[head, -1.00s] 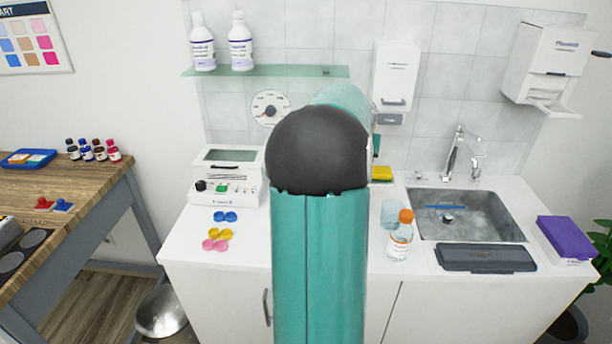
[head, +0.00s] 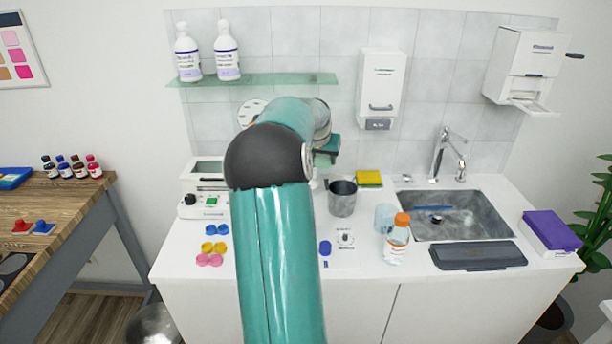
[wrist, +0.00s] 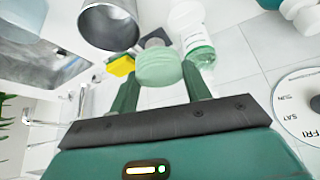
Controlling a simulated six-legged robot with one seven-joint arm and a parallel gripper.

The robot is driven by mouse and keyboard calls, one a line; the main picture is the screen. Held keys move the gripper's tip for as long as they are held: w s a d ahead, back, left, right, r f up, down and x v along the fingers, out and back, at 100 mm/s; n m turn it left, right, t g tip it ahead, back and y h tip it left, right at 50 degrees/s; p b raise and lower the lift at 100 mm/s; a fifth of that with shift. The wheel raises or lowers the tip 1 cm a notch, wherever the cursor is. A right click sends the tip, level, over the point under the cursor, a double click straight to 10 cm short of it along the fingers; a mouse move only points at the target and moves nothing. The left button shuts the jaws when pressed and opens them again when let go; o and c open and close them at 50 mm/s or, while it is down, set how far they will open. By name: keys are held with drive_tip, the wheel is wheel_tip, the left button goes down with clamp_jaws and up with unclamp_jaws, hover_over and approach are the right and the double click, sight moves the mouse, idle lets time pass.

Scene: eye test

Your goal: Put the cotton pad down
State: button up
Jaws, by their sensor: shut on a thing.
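In the wrist view, my gripper (wrist: 160,78) is shut on a pale green, round, ridged piece, which I take to be the cotton pad (wrist: 158,66). The pad sits between the two green fingertips, and I see no surface touching it. In the head view my arm hides the fingertips and the pad; only a dark green part of the hand shows behind the arm, above the counter.
A grey metal cup (head: 342,198) stands on the counter (head: 365,275), with a yellow sponge (head: 369,179) behind it. A clear glass (head: 385,217) and an orange-capped bottle (head: 397,240) stand left of the sink (head: 470,226). A white bottle with green liquid (wrist: 200,48) is close beyond the gripper.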

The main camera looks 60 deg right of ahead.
drive_tip(key=w+d+f, duration=0.1)
drive_tip(key=w+f, duration=0.1)
drive_tip(key=w+d+f, duration=0.1)
drive_tip(key=w+f, duration=0.1)
drive_tip(key=w+d+f, duration=0.1)
drive_tip(key=w+f, duration=0.1)
drive_tip(key=shift+f, duration=0.15)
drive_tip(key=f, duration=0.3)
drive_tip(key=shift+w+d+f, duration=0.15)
drive_tip(key=shift+w+d, duration=0.05)
drive_tip(key=shift+w, duration=0.05)
drive_tip(key=shift+f, duration=0.25)
drive_tip(key=shift+f, duration=0.15)
drive_tip(key=shift+f, duration=0.2)
drive_tip(key=o, duration=0.9)
drive_tip(key=shift+o, duration=0.2)
